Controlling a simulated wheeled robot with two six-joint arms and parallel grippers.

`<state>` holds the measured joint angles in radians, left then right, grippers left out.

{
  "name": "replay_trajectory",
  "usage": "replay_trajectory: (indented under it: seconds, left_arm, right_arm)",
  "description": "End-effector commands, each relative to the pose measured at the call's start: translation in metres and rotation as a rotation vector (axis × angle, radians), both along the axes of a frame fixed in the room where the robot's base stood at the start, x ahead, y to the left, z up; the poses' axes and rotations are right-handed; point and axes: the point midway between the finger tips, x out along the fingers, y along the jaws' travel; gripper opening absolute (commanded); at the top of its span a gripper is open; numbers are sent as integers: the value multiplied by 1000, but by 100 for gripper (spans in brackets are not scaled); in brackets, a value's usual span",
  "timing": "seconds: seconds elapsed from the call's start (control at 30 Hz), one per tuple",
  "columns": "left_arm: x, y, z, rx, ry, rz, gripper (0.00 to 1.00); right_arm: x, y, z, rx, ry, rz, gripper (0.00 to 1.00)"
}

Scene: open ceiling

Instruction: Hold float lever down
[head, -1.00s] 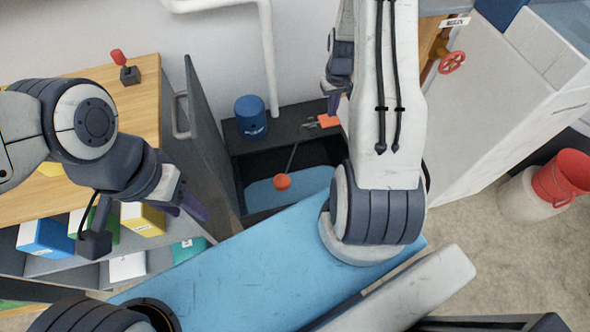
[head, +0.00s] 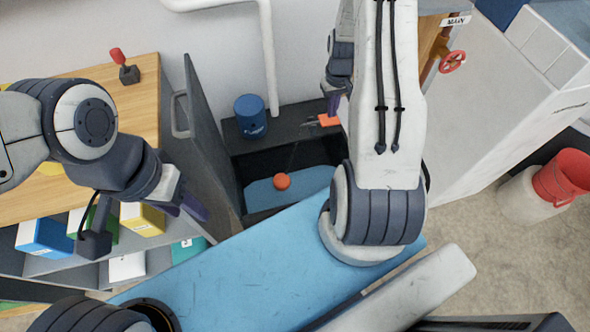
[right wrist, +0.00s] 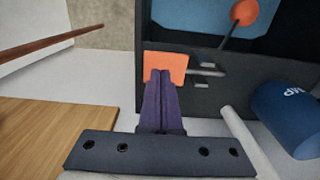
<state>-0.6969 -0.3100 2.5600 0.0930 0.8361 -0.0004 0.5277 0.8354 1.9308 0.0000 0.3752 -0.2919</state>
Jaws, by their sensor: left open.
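The float lever's orange tab (head: 327,120) sticks out at the tank's back rim, partly hidden by my right arm. It also shows in the right wrist view (right wrist: 178,62). A thin dark rod runs from the lever to an orange float ball (head: 282,181), which sits at the blue water in the dark tank (head: 250,165). My right gripper (right wrist: 158,76) has its purple fingers together, with the tips overlapping the orange tab; I cannot tell whether they press on it. My left gripper (head: 190,207) is open and empty, left of the tank.
A dark raised panel (head: 207,130) stands left of the tank, beside a wooden-topped shelf (head: 95,85). A white cabinet (head: 490,110) stands right. A red valve wheel (head: 453,62) is behind it.

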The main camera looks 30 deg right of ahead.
Motion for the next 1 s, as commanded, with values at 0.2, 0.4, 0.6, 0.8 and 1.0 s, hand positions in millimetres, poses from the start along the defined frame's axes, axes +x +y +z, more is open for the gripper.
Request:
replay_trajectory:
  seconds: [0.2, 0.4, 0.6, 0.8, 1.0]
  left_arm:
    - [0, 0, -7, 0, 0, 0, 50]
    - [0, 0, -12, 0, 0, 0, 50]
    - [0, 0, -16, 0, 0, 0, 50]
    - [0, 0, -17, 0, 0, 0, 50]
    - [0, 0, -17, 0, 0, 0, 50]
  right_arm:
    - [0, 0, -11, 0, 1, 0, 0]
    - [0, 0, -19, 0, 1, 0, 0]
    - [0, 0, -27, 0, 0, 0, 0]
    - [0, 0, -29, 0, 0, 0, 0]
    - [0, 0, -29, 0, 0, 0, 0]
